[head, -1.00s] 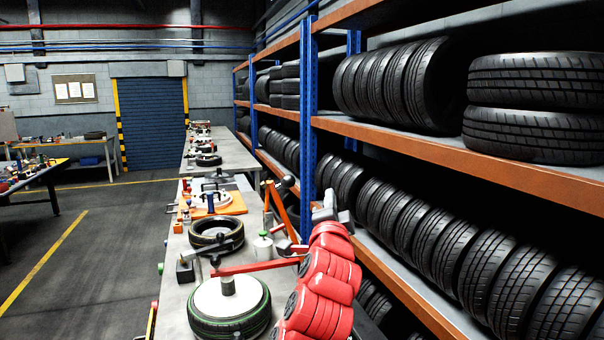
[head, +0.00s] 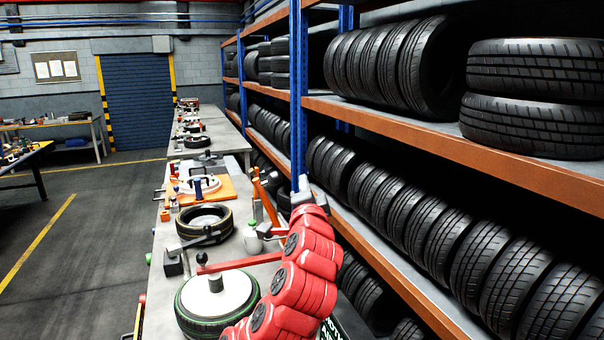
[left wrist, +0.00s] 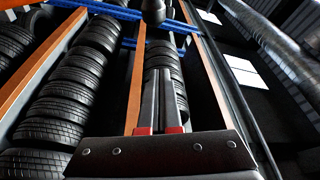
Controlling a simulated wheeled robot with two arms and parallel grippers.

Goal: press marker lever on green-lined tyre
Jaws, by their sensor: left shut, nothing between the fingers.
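The green-lined tyre (head: 186,325) lies flat on the bench at the bottom, with a white disc (head: 222,295) and a grey post in its middle. A red lever arm (head: 240,264) with a black knob (head: 201,258) at its left end reaches over the tyre's far side. My left arm is red and rises to the right of the tyre, hiding part of its right edge. My left gripper (head: 303,186) points up, apart from the lever, beyond its right end. Its fingers (left wrist: 164,85) are together and empty in the left wrist view. My right gripper is not in view.
A tyre with a yellowish line (head: 228,229) lies farther along the bench, with a dark lever over its near side. Beyond it is an orange plate (head: 222,184). An orange-edged tyre rack (head: 420,145) stands close on the right. The floor on the left is open.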

